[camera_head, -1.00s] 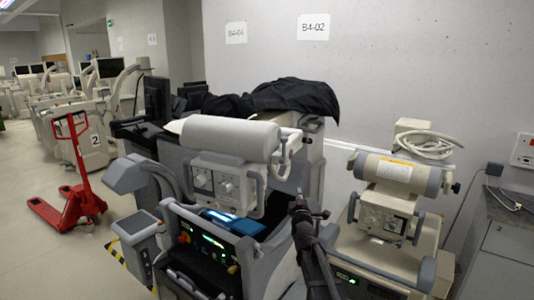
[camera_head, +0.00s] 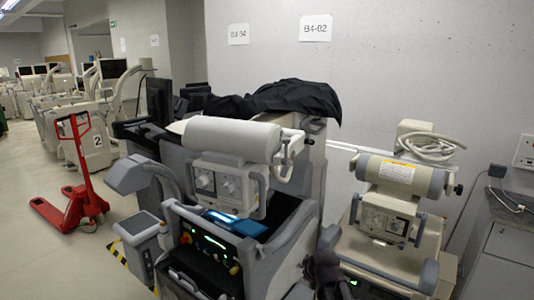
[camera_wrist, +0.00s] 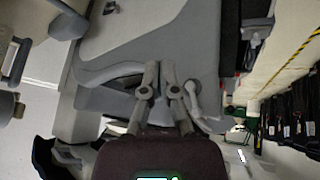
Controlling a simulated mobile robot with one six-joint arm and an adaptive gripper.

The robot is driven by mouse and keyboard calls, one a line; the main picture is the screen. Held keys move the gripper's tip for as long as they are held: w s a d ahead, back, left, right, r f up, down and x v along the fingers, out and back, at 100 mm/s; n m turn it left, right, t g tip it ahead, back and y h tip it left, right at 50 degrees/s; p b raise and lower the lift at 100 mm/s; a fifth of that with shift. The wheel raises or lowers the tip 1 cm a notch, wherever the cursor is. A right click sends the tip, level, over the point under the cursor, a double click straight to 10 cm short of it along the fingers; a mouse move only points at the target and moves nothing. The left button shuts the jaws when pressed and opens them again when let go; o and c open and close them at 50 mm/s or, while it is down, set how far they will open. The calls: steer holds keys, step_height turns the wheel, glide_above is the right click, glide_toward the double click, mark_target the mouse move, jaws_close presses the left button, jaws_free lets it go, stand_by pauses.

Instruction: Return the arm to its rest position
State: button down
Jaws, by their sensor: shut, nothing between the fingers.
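My gripper (camera_wrist: 160,68) shows in the wrist view with its two fingers drawn close together and nothing held between them. Beyond the fingertips is a grey cart surface, apart from them as far as I can tell. In the head view a dark part of my arm is low in the picture, in front of the gap between the two near carts. The left cart (camera_head: 290,245) has a pale cylindrical head and lit panel. The right cart (camera_head: 385,262) carries a similar cylinder.
A black cloth (camera_head: 265,100) lies bunched over the equipment behind the left cart. A red pallet jack (camera_head: 75,190) stands on open floor at left. A grey cabinet (camera_head: 500,250) is at the right edge. The wall is close behind the carts.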

steer(key=s+d+f+m+g, duration=0.1)
steer(key=s+d+m+g, duration=0.1)
steer(key=s, duration=0.5)
steer(key=s+d+f+m+g+h, duration=0.1)
steer(key=s+m+g, duration=0.3)
steer(key=s, duration=0.4)
steer(key=shift+s+d+f+m+h, duration=0.2)
steer(key=shift+d+f+m+h, duration=0.1)
steer(key=shift+d+f, duration=0.15)
